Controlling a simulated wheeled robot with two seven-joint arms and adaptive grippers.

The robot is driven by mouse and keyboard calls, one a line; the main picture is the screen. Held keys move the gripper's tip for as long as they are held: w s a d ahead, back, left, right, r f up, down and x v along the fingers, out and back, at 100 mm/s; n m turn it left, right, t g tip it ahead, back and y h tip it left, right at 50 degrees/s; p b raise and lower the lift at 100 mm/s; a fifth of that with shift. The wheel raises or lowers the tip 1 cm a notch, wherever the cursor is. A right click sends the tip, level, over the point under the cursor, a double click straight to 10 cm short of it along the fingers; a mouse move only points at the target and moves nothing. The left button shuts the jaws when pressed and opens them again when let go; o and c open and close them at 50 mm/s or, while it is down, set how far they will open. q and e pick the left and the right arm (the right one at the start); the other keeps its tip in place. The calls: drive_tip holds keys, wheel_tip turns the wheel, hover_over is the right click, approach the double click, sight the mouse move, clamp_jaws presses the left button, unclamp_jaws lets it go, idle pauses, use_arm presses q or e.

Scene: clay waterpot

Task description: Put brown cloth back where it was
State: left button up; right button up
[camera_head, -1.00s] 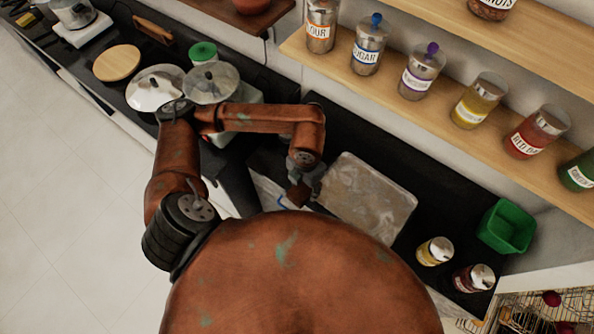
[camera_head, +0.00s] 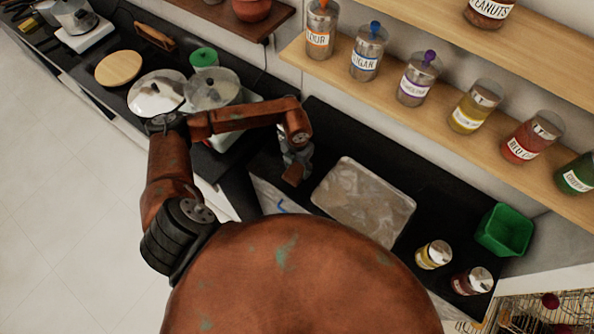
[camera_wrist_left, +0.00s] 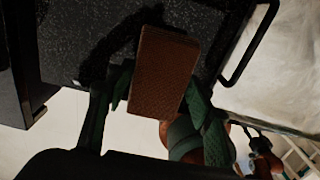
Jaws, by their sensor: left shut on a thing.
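The brown cloth (camera_head: 293,174) is a small folded rectangle in the head view. My left gripper (camera_head: 297,160) is shut on it and holds it over the dark counter, left of the grey tray (camera_head: 345,192). In the left wrist view the cloth (camera_wrist_left: 164,66) shows as a stiff textured brown slab between the green fingers of the left gripper (camera_wrist_left: 158,108). Dark speckled surface lies behind it; I cannot tell how far the cloth is above the counter. My right gripper is not in view.
Pots with lids (camera_head: 157,93) and a round board (camera_head: 119,68) stand at the upper left. A wooden shelf with several jars (camera_head: 470,108) runs along the wall. A green bin (camera_head: 505,231) and two jars (camera_head: 434,254) stand at the right. Counter beyond the tray is clear.

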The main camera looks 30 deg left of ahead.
sight(297, 172)
use_arm(q)
drive_tip(key=shift+w+a+f, duration=0.2)
drive_tip(key=shift+a+f, duration=0.05)
drive_tip(key=shift+f, duration=0.25)
drive_tip(key=shift+d+f, duration=0.1)
drive_tip(key=shift+f, duration=1.3)
drive_tip(key=shift+f, duration=0.25)
drive_tip(key=o, duration=1.1)
drive_tip(key=shift+r, duration=0.1)
wheel_tip(297, 172, up, 12)
drive_tip(key=shift+r, duration=0.2)
